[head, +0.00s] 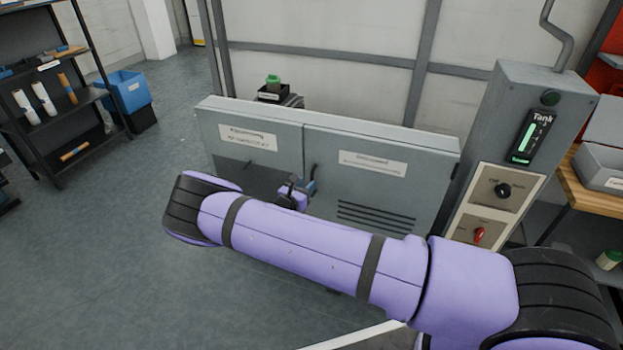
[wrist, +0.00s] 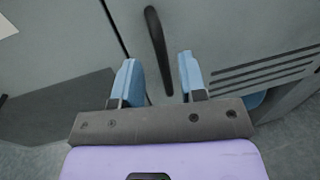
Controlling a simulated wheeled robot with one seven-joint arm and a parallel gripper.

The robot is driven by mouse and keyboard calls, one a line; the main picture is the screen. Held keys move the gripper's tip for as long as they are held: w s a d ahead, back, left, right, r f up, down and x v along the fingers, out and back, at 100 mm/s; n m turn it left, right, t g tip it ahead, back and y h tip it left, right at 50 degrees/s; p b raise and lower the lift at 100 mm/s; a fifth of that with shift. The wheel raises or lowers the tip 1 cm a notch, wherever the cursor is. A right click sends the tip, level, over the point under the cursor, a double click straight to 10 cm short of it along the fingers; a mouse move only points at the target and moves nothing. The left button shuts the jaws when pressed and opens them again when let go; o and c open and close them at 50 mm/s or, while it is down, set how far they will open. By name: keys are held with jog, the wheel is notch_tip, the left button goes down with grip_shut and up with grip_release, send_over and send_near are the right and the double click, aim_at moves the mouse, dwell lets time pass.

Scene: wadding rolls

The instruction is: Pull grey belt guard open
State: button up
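The grey belt guard looks like a low grey cabinet front with two labelled panels. Its right panel (head: 385,185) has dark vent slots, which also show at the right of the wrist view (wrist: 225,52). A dark bar handle (wrist: 155,35) stands on this panel near the seam; its top shows in the head view (head: 313,169). My gripper (wrist: 160,75) is open, its blue fingers on either side of the handle's lower part in the wrist view. I cannot tell whether either finger touches it. In the head view, my gripper (head: 309,187) is partly hidden by my wrist.
The left panel (head: 240,160) sits flush beside it. A control box (head: 530,120) with a green gauge, a black knob and a red switch stands at the right. A shelf rack (head: 60,100) and blue bin (head: 125,90) stand far left. The floor at left is clear.

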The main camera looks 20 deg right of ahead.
aim_at(311, 179)
jog(key=shift+x, duration=2.25)
jog(key=shift+s, duration=0.1)
grip_shut()
